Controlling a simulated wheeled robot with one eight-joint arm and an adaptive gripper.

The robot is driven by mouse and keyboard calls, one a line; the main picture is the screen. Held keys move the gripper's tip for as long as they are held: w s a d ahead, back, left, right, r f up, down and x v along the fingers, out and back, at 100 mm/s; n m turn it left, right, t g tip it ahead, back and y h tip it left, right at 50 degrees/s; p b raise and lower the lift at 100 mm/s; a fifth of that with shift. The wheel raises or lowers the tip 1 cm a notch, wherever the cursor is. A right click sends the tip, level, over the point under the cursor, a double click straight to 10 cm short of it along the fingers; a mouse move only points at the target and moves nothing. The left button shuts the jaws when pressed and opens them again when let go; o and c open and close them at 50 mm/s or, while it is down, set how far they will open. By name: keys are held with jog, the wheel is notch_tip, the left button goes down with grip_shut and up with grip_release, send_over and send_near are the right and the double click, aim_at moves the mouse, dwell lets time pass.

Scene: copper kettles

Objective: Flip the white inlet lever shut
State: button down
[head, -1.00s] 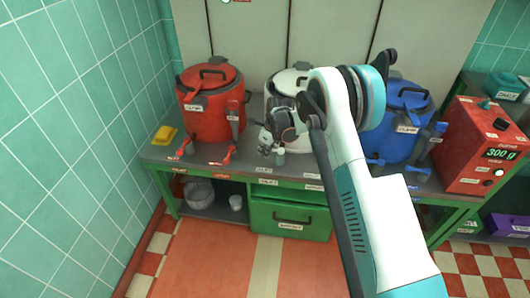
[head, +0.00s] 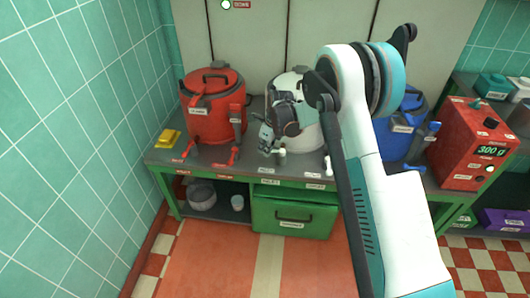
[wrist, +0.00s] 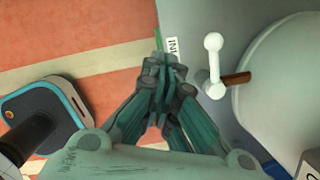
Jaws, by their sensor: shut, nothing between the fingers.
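The white inlet lever (wrist: 214,65) shows in the wrist view as a white bar with rounded ends, beside a short brown pipe on the white kettle (wrist: 285,85). In the head view the lever (head: 281,153) is small, at the front left of the white kettle (head: 308,135). My gripper (wrist: 163,62) is shut and empty. In the wrist view its fingertips are left of the lever with a gap between them, over the bench edge by a partly hidden label. In the head view my gripper (head: 265,143) is just left of the lever. My arm hides part of the kettle.
A red kettle (head: 215,110) stands to the left and a blue kettle (head: 400,135) to the right, partly behind my arm. Another white lever (head: 327,166) is right of the inlet one.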

jog(key=v, duration=0.2)
jog(key=p+v, duration=0.1)
jog(key=shift+s+a+r, duration=0.15)
jog(key=shift+a, duration=0.15)
jog(key=s+d+r+n+t, duration=0.1)
jog(key=s+d+r+n, duration=0.3)
jog(key=r, duration=0.4)
jog(key=s+d+r+n+t, duration=0.1)
jog(key=s+d+r+n, duration=0.15)
jog(key=s+r, duration=0.45)
jog(key=s+d+r+n+t, duration=0.1)
jog(key=s+d+r+n, duration=0.3)
jog(key=r, duration=0.5)
jog(key=s+d+r+n+t+h, duration=0.1)
jog(key=s+d+n, duration=0.2)
jog(key=s+n, duration=0.4)
jog(key=s+d+r+n+t+h, duration=0.1)
jog(key=s+d+n, duration=0.2)
jog(key=s, duration=1.4)
jog(key=n, duration=0.4)
jog(key=shift+s+r+t, duration=0.2)
jog(key=shift+s+t, duration=0.05)
jog(key=shift+t, duration=0.15)
